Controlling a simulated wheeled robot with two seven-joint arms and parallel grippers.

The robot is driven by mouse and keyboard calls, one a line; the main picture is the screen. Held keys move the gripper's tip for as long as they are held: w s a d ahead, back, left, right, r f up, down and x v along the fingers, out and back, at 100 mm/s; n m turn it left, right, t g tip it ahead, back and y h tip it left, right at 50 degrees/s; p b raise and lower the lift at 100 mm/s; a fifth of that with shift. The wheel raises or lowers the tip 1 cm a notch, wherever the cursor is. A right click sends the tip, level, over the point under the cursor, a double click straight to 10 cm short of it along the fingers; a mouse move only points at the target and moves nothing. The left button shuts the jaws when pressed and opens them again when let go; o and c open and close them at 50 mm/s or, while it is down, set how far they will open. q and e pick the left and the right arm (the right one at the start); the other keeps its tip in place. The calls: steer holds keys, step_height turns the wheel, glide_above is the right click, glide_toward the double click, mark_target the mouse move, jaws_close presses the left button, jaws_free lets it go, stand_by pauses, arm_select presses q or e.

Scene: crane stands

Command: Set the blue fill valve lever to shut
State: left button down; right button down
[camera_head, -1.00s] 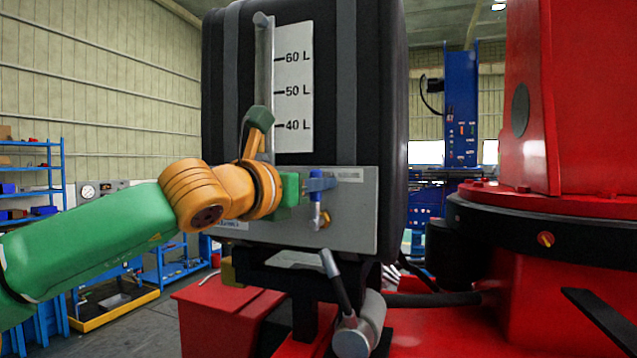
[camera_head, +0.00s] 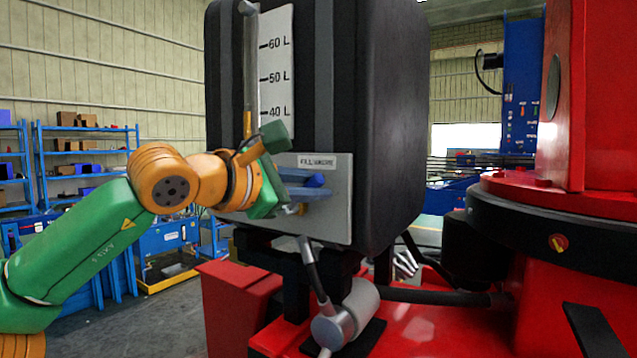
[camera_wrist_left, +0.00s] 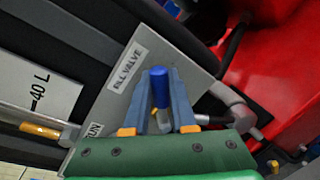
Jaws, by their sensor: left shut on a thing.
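The blue fill valve lever (camera_wrist_left: 159,82) shows in the left wrist view between the two blue-grey fingers of my left gripper (camera_wrist_left: 160,100). The gripper is shut on it. Below its blue end a pale metal stem shows. In the head view my left gripper (camera_head: 316,186) is at the grey valve plate (camera_head: 338,222), and its fingers and palm cover most of the lever, so its angle is hard to tell there. The "FILL VALVE" label (camera_wrist_left: 127,68) is beside the lever. My right gripper is not in view.
The black tank (camera_head: 385,120) with its litre scale (camera_head: 277,70) stands behind the plate. A grey cylinder with a handle (camera_head: 345,318) sits below on the red base. A red crane column (camera_head: 590,110) stands right.

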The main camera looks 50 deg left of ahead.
arm_select(q)
steer(key=f+m, duration=0.1)
steer(key=d+f+m+b, duration=0.1)
steer(key=m, duration=0.1)
steer(key=shift+w+g+y, duration=0.15)
steer(key=shift+g+y, duration=0.15)
steer(key=shift+y, duration=0.1)
steer(key=shift+d+f+m+y+b, duration=0.15)
steer(key=shift+f+m+b, duration=0.25)
steer(key=shift+m, duration=0.2)
steer(key=shift+d+f+m+y+b, duration=0.15)
steer(key=shift+f+m+b, duration=0.1)
steer(key=shift+f+m, duration=0.25)
steer(key=shift+f+m+b, duration=0.35)
steer(key=shift+m, duration=0.55)
steer(key=shift+g+y, duration=0.3)
steer(key=c, duration=0.7)
jaws_free()
steer(key=shift+c, duration=0.2)
steer(key=shift+s+d+b, duration=0.1)
steer(key=shift+s+b, duration=0.2)
steer(key=b+v, duration=0.1)
steer(key=v, duration=0.5)
steer(key=shift+s, duration=0.2)
